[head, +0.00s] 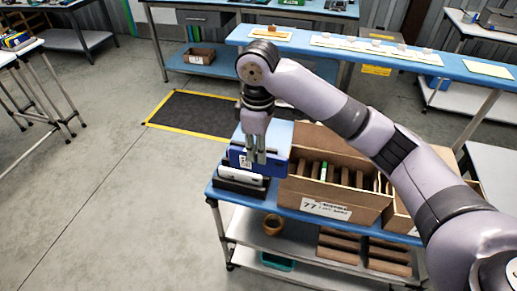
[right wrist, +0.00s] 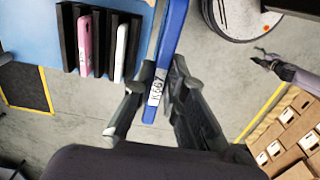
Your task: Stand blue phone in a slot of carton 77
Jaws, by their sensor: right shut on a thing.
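In the right wrist view the blue phone (right wrist: 170,45), with a white label, sits between the two fingers of my right gripper (right wrist: 158,82). Carton 77 is brown, with a white label on its front and several slots between brown dividers.
The rack holds a pink phone (right wrist: 84,42) and a white phone (right wrist: 121,50). Another carton (head: 399,216) stands right of carton 77, partly behind my arm. Floor left of the cart is clear.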

